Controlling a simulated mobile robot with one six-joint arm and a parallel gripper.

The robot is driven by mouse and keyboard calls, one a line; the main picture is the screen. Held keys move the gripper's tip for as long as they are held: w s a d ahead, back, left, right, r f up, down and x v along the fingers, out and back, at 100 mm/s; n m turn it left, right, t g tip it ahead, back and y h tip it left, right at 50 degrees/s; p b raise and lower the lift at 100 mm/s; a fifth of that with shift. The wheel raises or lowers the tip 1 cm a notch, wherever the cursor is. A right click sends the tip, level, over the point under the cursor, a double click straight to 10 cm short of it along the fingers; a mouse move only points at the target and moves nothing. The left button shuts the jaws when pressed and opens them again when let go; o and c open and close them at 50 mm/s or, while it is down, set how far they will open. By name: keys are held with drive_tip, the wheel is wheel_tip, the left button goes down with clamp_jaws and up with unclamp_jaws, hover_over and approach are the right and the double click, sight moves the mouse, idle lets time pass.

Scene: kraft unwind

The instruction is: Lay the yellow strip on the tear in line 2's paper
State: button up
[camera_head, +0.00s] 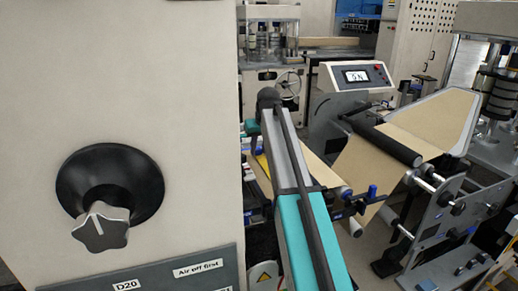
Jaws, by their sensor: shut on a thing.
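My arm reaches up the middle of the view, and my gripper (252,143) is at its far end, beside the edge of the beige cabinet. The fingers are small, dark and partly hidden. The gripper is shut on the yellow strip (263,164), of which only a narrow sliver shows below it, left of my arm. Brown paper (322,170) runs below and behind my arm, and the strip is over or close to its left part. I cannot tell whether they touch. I cannot make out the tear or a line number; my arm and the cabinet may hide them.
The beige cabinet (120,40) with a black-and-silver knob (105,200) fills the left side. On the right, a machine frame (440,215) carries rollers and more brown paper (435,115). A display box (352,77) stands behind my arm. Little free room shows around the gripper.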

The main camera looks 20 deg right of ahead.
drive_tip(key=shift+f, duration=0.15)
idle(0.4)
drive_tip(key=o, duration=1)
drive_tip(key=shift+b+v, duration=1.3)
drive_tip(key=shift+v, duration=5.65)
drive_tip(key=shift+f, duration=0.1)
